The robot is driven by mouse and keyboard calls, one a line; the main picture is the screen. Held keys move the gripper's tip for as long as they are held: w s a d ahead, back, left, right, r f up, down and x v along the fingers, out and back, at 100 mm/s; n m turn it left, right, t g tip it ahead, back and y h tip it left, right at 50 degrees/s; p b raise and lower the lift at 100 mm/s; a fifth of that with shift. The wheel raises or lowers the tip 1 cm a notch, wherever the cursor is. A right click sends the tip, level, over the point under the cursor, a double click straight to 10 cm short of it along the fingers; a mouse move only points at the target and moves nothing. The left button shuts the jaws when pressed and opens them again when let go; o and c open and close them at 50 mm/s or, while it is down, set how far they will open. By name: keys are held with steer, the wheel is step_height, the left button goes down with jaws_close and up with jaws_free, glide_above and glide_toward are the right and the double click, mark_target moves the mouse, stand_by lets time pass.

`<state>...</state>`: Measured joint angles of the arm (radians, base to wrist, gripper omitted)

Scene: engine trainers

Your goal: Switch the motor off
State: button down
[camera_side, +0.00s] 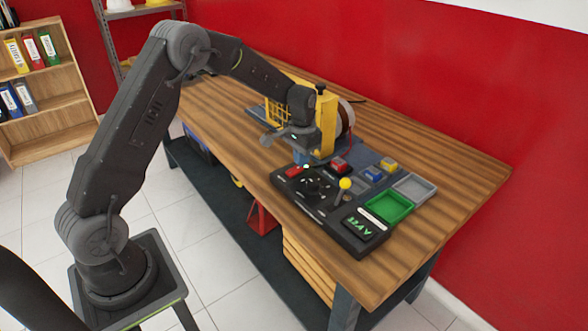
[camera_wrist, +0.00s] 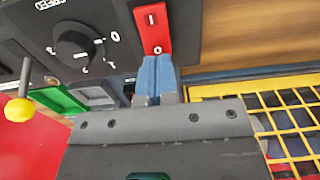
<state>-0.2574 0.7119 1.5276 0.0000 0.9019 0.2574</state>
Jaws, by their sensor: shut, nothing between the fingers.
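The red rocker switch (camera_wrist: 152,28), marked I and O, sits on the black control panel (camera_wrist: 105,15) in the wrist view. The side view shows it small at the panel's far left end (camera_side: 293,171). My gripper (camera_wrist: 157,62) is shut and empty, its blue fingertips over the O end of the switch. I cannot tell whether they touch it. The I end is in clear view. The motor unit with its yellow guard (camera_side: 278,115) stands behind my gripper in the side view, partly hidden by my arm. The guard also shows at right in the wrist view (camera_wrist: 290,120).
A black speed knob (camera_wrist: 80,48) and a yellow-ball lever (camera_wrist: 19,108) stand up from the panel beside the switch. A green tray (camera_side: 388,206), a grey tray (camera_side: 414,186) and small coloured blocks lie nearby. The wooden table (camera_side: 455,165) is clear at right.

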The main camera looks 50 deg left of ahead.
steer(key=shift+f, duration=0.45)
steer(key=shift+r, duration=3.55)
